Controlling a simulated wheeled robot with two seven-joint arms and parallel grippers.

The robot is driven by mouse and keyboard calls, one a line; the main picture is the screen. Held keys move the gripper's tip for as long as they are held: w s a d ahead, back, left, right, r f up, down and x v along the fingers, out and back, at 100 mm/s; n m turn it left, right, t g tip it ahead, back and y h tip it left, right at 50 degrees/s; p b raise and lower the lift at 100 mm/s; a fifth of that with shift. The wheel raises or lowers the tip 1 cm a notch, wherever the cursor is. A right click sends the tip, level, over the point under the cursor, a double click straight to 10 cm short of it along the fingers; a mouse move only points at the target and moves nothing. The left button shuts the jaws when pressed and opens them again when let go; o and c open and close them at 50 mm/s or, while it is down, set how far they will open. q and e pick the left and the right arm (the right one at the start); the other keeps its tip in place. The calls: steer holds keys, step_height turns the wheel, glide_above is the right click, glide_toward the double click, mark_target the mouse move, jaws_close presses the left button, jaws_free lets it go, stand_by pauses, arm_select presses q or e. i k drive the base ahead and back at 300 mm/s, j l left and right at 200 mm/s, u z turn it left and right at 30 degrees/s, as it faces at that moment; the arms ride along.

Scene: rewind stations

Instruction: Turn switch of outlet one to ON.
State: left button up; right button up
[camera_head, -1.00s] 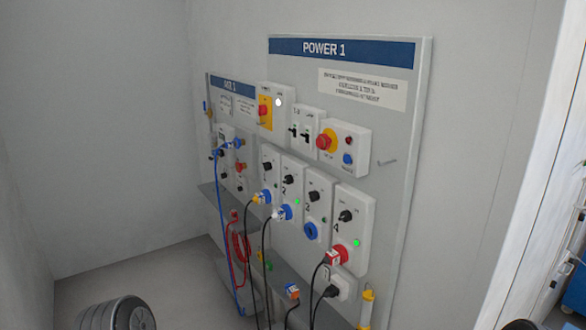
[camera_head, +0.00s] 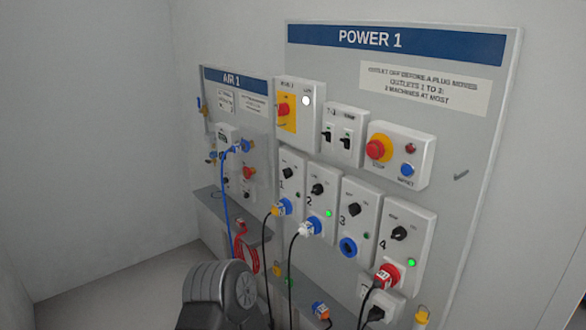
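Outlet one (camera_head: 289,182) is the leftmost of a row of white outlet boxes on the POWER 1 board, marked 1. Its switch (camera_head: 288,173) is a small black knob; its exact pointer direction is too small to tell. I see no lit green lamp on this outlet. Neither of my grippers can be made out in the head view, and nothing touches the switch.
Outlet two (camera_head: 318,201) and outlet four (camera_head: 404,244) show green lamps; both hold plugs. Outlet three (camera_head: 356,216) has an empty blue socket. Above are a red stop button (camera_head: 378,150) and a yellow-red switch (camera_head: 285,109). The AIR 1 board (camera_head: 235,77) stands left. Cables hang below the outlets.

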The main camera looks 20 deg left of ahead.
mark_target(287, 172)
steer(key=i+j, duration=0.1)
steer(key=j, duration=0.45)
steer(key=i+j+z, duration=0.1)
steer(key=j, duration=1)
steer(key=i+j, duration=0.15)
steer(key=j, duration=0.4)
steer(key=z, duration=0.05)
